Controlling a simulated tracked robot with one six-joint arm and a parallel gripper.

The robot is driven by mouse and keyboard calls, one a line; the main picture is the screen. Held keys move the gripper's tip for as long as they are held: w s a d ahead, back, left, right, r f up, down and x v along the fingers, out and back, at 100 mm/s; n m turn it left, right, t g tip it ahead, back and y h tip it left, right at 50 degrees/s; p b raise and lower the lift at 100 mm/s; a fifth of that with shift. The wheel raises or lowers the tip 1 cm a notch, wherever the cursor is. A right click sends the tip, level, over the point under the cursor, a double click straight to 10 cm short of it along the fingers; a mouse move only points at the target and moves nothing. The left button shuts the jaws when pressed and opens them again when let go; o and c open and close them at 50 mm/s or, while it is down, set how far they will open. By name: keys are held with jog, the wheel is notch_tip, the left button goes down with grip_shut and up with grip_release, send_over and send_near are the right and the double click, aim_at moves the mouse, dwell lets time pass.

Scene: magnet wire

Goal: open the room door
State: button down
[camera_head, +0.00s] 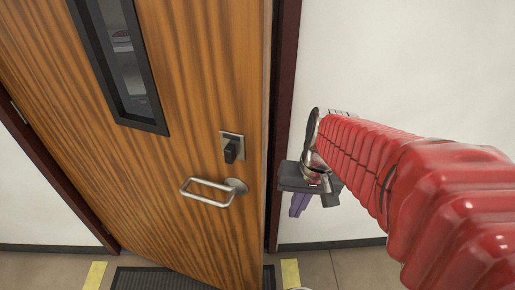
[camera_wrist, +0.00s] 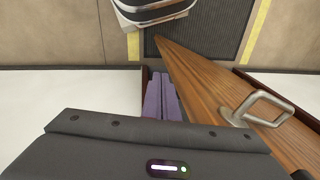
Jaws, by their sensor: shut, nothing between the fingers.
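The brown wooden room door (camera_head: 190,110) stands slightly ajar. Its free edge is swung out from the dark red frame (camera_head: 287,80) in the head view. A silver lever handle (camera_head: 207,192) sits on its face below a dark lock knob (camera_head: 232,150). My gripper (camera_head: 298,204) is shut and empty, with purple fingers pointing down beside the door's free edge, apart from the handle. The fingers also show in the wrist view (camera_wrist: 161,98); contact with the door is unclear.
A white wall (camera_head: 400,60) stands right of the frame. A dark mat (camera_head: 150,279) lies on the floor before the door, with yellow strips (camera_head: 290,273) at its sides. The door has a narrow window (camera_head: 125,60). Tiled floor is clear around the mat.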

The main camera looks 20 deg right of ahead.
jog(key=w+d+f+m+y, duration=0.45)
jog(key=f+y, duration=0.25)
jog(key=y, duration=0.3)
jog(key=w+d+r+n+t+y, duration=0.4)
jog(key=w+d+r+t+y, duration=0.1)
jog(key=r+t, duration=0.1)
jog(key=shift+w+d+r, duration=0.3)
jog(key=shift+d+r, duration=0.05)
jog(key=shift+r, duration=0.4)
jog(key=shift+a, duration=0.1)
jog(key=w+a, duration=0.1)
jog(key=a, duration=1)
jog(key=shift+a, duration=0.2)
